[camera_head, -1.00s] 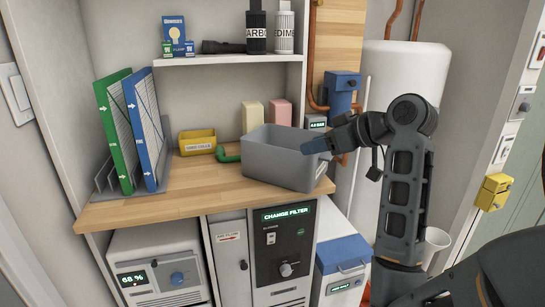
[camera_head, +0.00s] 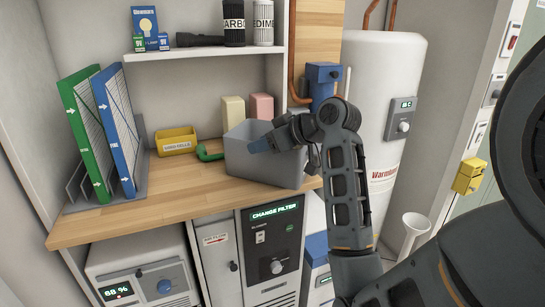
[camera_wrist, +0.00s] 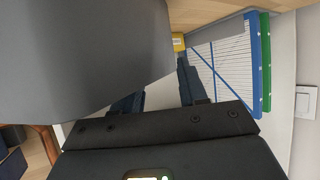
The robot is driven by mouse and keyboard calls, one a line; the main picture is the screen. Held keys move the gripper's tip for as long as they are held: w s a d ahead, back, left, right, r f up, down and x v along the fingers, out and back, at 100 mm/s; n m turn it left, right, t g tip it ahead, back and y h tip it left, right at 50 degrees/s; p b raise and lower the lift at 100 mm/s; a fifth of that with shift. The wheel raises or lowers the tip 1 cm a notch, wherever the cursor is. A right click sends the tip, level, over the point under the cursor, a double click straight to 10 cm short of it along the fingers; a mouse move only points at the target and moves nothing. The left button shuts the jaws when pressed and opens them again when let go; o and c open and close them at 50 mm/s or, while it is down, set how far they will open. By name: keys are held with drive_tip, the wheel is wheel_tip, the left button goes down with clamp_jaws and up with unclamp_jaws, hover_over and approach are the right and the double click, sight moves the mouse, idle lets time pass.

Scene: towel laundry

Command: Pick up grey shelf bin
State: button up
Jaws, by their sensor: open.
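The grey shelf bin (camera_head: 262,170) stands upright on the wooden counter, near its right end. In the wrist view the bin (camera_wrist: 85,55) fills the upper left. My open gripper (camera_wrist: 160,90) shows there with one finger beside the bin's edge and the other partly hidden behind the bin. I cannot tell whether a finger touches the wall.
The wooden counter (camera_head: 150,215) also holds a yellow bin (camera_head: 176,141), a green pipe piece (camera_head: 208,153) and a rack with green and blue filter panels (camera_head: 115,130). Pale yellow and pink containers stand behind the grey bin. A shelf (camera_head: 195,50) is above. A white tank (camera_head: 380,100) stands at the right.

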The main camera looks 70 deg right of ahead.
drive_tip(key=shift+w, duration=0.1)
clamp_jaws()
idle(0.3)
idle(1.1)
